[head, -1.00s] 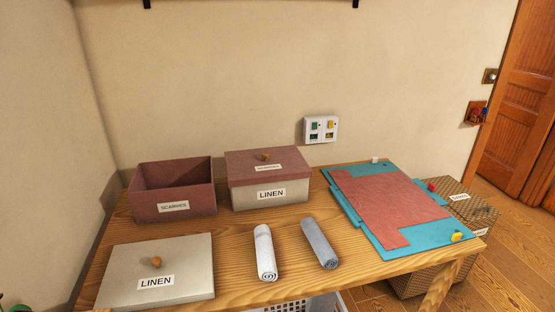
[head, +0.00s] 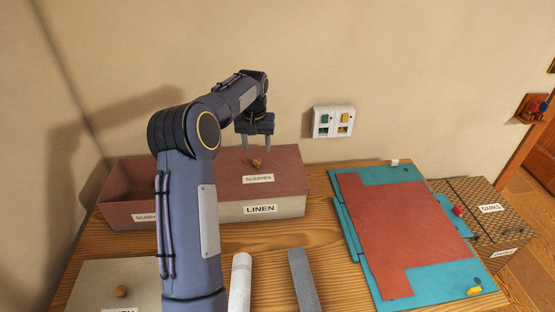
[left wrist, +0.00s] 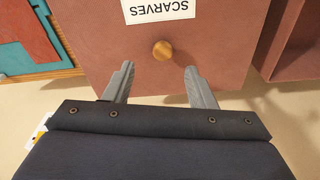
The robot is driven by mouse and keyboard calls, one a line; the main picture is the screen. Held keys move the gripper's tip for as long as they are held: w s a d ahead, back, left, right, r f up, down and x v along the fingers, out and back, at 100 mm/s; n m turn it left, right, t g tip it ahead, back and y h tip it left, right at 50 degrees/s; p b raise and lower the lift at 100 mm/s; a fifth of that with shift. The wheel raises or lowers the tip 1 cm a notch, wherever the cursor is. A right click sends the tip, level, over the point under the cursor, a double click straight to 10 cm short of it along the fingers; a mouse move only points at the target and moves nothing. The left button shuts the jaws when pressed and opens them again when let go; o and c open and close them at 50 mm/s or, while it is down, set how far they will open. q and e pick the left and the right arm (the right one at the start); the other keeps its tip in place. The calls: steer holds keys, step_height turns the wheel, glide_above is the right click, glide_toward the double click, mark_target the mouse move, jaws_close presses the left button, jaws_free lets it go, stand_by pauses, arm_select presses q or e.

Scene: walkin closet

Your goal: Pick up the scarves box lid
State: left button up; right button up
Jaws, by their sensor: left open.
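The reddish-brown scarves lid (head: 283,165), with a small wooden knob (head: 257,163) and a SCARVES label, sits on the pale LINEN box (head: 290,207). My left gripper (head: 257,145) is open and empty above the lid, pointing down near the knob. In the left wrist view the gripper (left wrist: 157,82) has its two fingers apart, with the knob (left wrist: 162,50) just beyond the fingertips, between their lines. The open scarves box (head: 128,180) stands to the left, partly hidden by my left arm. My right gripper is not in view.
The pale LINEN lid (head: 95,285) lies at the table's front left. A white roll (head: 240,285) and a grey roll (head: 303,280) lie in front of the boxes. A teal board with a red sheet (head: 400,235) covers the right side.

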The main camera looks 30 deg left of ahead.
mark_target(257, 160)
arm_select(q)
steer(key=f, duration=0.2)
steer(key=f+p, duration=0.1)
steer(key=f, duration=0.1)
steer(key=a+f+p, duration=0.1)
steer(key=f, duration=0.2)
steer(key=shift+w, duration=0.35)
steer(key=shift+c, duration=0.4)
steer(key=shift+r, duration=0.1)
jaws_close()
